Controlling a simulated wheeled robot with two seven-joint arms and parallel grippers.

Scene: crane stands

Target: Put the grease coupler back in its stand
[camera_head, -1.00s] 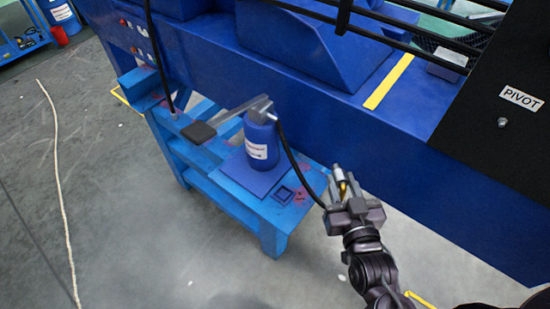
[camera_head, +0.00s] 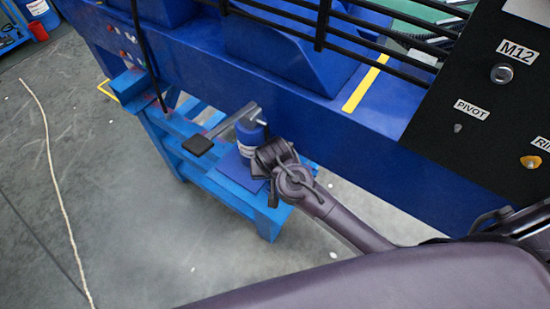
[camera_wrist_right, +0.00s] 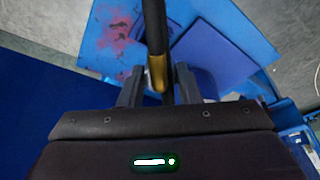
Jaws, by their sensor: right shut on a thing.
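The grease coupler (camera_wrist_right: 157,74) is a brass-coloured piece on the end of a black hose (camera_wrist_right: 155,28). In the right wrist view it sits between the two fingers of my right gripper (camera_wrist_right: 159,88), which is shut on it. In the head view my right arm reaches in from the right over the blue bench (camera_head: 215,182), and its wrist covers the bench's right part. The coupler and fingertips are hidden there. I cannot make out the coupler's stand in either current view. My left gripper is not in view.
A black panel (camera_head: 490,125) is at the right. The floor at left is mostly clear.

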